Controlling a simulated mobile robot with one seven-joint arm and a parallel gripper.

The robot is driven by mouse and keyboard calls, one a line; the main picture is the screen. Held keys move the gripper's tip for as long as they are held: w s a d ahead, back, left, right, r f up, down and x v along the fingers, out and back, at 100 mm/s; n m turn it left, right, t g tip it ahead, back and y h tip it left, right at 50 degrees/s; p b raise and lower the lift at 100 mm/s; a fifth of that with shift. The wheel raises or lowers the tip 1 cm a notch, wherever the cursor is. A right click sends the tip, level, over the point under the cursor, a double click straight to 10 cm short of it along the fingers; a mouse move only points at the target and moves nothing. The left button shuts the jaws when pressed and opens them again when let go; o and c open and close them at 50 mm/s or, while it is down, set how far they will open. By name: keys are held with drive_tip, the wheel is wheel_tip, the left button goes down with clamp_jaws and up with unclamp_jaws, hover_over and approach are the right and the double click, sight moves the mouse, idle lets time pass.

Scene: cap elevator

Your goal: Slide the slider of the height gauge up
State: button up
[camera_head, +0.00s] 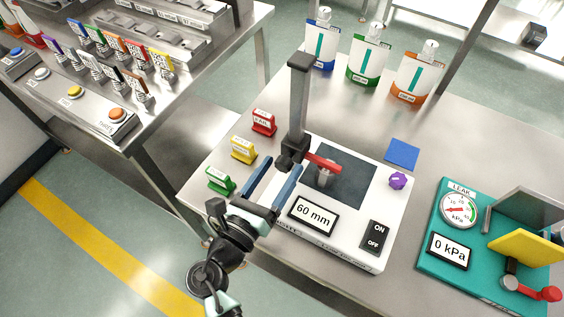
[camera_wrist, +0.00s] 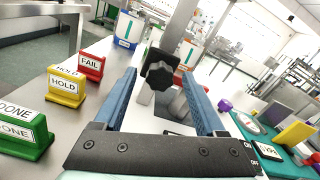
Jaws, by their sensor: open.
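The height gauge has a grey upright column (camera_head: 299,100) on a white base (camera_head: 348,252). Its black slider (camera_head: 292,152), with a red measuring arm (camera_head: 323,162), sits low on the column. The display (camera_head: 313,215) reads 60 mm. A small grey cylindrical piece (camera_head: 325,178) stands below the red arm, partly hidden by it. My gripper (camera_head: 282,165) is open, its blue fingers pointing at the slider from the front left. In the wrist view, the slider's black knob (camera_wrist: 163,70) appears between the fingertips; I see no clear contact.
Red (camera_head: 264,122), yellow (camera_head: 243,149) and green (camera_head: 221,179) label stands are left of the gauge. A purple knob (camera_head: 398,181) and ON/OFF switch (camera_head: 375,237) are on the base. A teal leak tester (camera_head: 435,262) stands right. Pouches (camera_head: 368,62) stand behind.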

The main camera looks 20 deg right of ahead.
drive_tip(key=shift+x, duration=0.85)
clamp_jaws()
idle(0.8)
